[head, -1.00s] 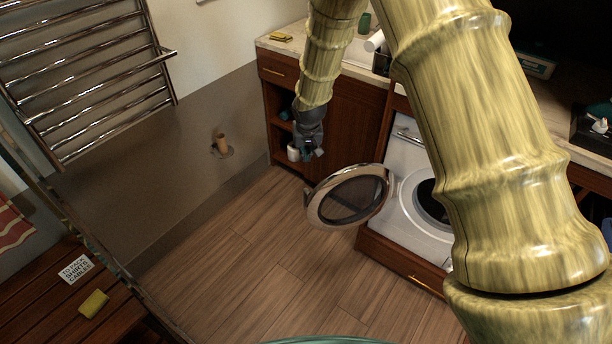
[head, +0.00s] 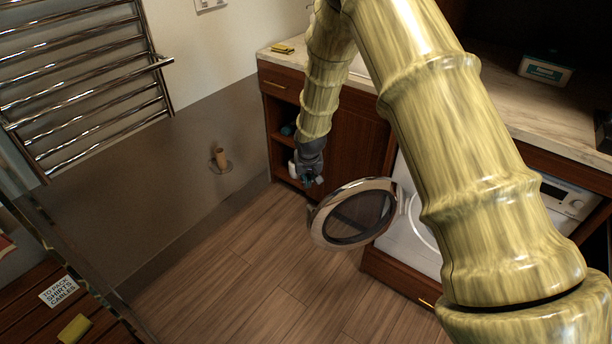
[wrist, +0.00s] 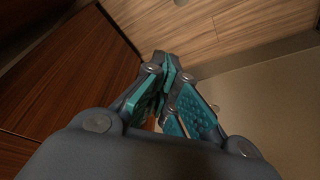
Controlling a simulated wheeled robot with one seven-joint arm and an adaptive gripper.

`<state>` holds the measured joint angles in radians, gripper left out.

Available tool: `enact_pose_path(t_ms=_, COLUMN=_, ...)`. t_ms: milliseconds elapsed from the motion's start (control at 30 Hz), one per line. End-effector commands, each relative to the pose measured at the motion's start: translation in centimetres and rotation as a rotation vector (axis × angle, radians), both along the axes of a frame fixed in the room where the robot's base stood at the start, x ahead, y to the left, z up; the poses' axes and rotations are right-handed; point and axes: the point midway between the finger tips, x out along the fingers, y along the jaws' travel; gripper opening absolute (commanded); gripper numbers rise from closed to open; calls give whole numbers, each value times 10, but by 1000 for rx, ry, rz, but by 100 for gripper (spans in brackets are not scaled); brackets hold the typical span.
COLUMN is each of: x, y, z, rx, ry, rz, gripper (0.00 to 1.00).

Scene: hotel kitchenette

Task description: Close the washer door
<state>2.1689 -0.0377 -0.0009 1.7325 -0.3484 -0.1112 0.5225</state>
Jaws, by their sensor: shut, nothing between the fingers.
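The washer (head: 407,246) is a white front-loader set under the counter, partly hidden behind my arm. Its round door (head: 353,213), with a chrome rim and dark glass, stands wide open, swung out to the left over the floor. My gripper (head: 313,182) hangs just beyond the upper left of the door rim in the head view, in front of the cabinet shelves, seemingly apart from the door. In the wrist view the teal-padded fingers (wrist: 168,72) come together at the tips with nothing between them. The door does not show in the wrist view.
A wooden cabinet (head: 345,135) with open shelves stands left of the washer. A drawer front (head: 400,280) lies below the washer. A towel rail (head: 85,80) is on the left wall, with a small pipe stub (head: 221,158) lower down. The wood floor (head: 240,270) is clear.

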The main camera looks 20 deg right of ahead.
Motion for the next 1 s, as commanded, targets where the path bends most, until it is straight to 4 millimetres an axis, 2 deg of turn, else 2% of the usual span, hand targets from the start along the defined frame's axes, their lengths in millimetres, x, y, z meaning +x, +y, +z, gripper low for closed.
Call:
enact_pose_path(t_ms=200, x=9, y=0, z=-27, rx=0, ry=2, rz=1, gripper=0)
enact_pose_path(t_ms=500, x=19, y=0, z=-54, rx=0, ry=1, rz=3, gripper=0)
enact_pose_path(t_ms=800, x=-10, y=5, z=-52, rx=-1, ry=1, rz=4, gripper=0)
enact_pose_path(t_ms=1000, x=-20, y=6, z=-52, rx=0, ry=0, rz=4, gripper=0)
